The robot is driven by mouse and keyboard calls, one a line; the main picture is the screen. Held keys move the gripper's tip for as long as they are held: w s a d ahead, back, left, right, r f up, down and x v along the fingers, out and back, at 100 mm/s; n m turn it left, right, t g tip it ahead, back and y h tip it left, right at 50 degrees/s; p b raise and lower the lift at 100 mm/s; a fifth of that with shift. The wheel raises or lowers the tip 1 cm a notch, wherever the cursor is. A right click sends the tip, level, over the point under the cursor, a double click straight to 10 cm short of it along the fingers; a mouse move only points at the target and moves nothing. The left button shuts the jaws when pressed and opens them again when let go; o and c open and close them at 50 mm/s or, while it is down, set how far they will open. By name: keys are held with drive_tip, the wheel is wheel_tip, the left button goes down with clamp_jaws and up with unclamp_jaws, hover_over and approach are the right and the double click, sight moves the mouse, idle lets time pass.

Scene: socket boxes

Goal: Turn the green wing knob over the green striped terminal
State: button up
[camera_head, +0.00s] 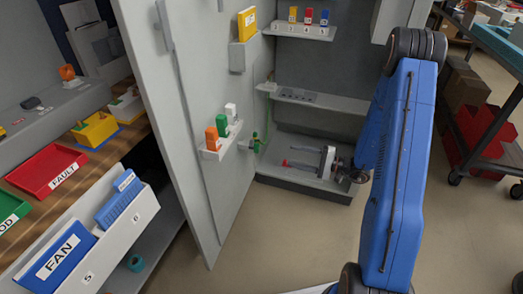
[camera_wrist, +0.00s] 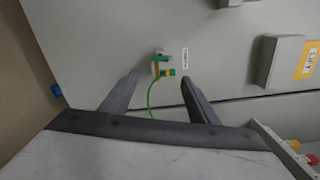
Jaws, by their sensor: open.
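The green wing knob (camera_wrist: 161,57) is on the grey cabinet door in the wrist view, at the upper middle. The green terminal (camera_wrist: 168,72) with a yellowish band sits just below it in that view, and a green cable (camera_wrist: 150,97) runs from it. In the head view the small green knob and terminal (camera_head: 257,143) show near the door's edge; which part is which is hard to tell there. My gripper (camera_head: 287,156) is open and empty, right of the knob. In the wrist view its fingers (camera_wrist: 158,78) lie on either side of the knob and terminal, apparently short of them.
A door shelf (camera_head: 212,154) holds orange, green and white pieces, left of the knob. Cabinet shelves (camera_head: 318,99) stand behind my gripper. A grey box (camera_wrist: 280,60) projects from the door in the wrist view. Trays, including a red one (camera_head: 46,172), lie at left.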

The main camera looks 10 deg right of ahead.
sight(254, 147)
drive_tip(key=x, duration=1.5)
drive_tip(key=c, duration=1)
